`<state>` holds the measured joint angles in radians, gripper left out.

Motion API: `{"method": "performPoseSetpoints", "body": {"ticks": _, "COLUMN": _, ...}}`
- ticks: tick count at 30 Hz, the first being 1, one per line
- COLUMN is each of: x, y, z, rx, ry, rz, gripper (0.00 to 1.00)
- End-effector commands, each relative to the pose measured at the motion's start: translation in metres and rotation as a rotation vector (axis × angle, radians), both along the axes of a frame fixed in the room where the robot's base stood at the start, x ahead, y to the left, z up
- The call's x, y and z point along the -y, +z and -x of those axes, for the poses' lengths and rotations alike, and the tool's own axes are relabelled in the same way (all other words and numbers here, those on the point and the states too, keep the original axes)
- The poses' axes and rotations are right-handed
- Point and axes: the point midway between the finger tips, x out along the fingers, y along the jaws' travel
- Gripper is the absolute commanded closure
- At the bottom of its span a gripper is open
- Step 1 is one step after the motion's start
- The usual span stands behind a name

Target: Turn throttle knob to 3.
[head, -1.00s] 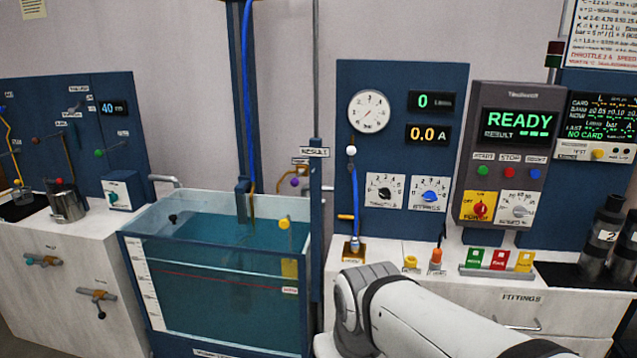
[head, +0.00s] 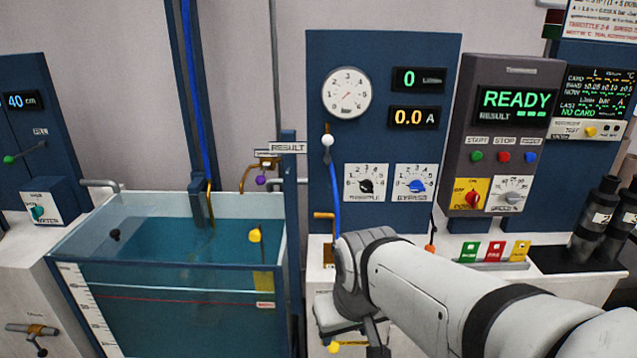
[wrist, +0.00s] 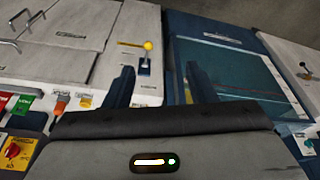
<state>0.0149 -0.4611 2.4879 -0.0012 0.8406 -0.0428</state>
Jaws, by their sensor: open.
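The throttle knob (head: 366,186) is a small black knob on a white numbered dial plate, low on the blue gauge panel in the head view. Its pointer is too small to read surely. My gripper (wrist: 160,80) is open and empty in the wrist view, with its two dark fingers apart. In the head view my wrist is in front of the white cabinet, below and left of the knob, and not touching it. The throttle knob does not show in the wrist view.
The blue bypass knob (head: 416,186) sits just right of the throttle. A red power knob (head: 473,198) is farther right. A blue hose (head: 335,200) hangs left of the dial. The water tank (head: 70,255) stands left. A yellow-handled valve (wrist: 148,47) is on the cabinet front.

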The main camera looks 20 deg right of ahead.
Motion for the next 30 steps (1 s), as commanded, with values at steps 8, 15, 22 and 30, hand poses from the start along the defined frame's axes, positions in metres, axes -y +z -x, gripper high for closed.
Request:
{"method": "performPoseSetpoints", "body": {"ticks": 8, "x": 0.050, "y": 0.005, "z": -0.151, "rx": 0.333, "ry": 0.161, "rz": 0.147, "gripper": 0.43}}
{"method": "performPoseSetpoints", "body": {"ticks": 15, "x": 0.110, "y": 0.005, "z": -0.286, "rx": 0.679, "ry": 0.321, "rz": 0.418, "gripper": 0.43}}
{"method": "performPoseSetpoints", "body": {"ticks": 22, "x": 0.175, "y": -0.004, "z": -0.359, "rx": 0.913, "ry": 0.400, "rz": 0.763, "gripper": 0.43}}
{"method": "performPoseSetpoints", "body": {"ticks": 30, "x": 0.208, "y": -0.011, "z": -0.381, "rx": 1.020, "ry": 0.429, "rz": 0.988, "gripper": 0.43}}
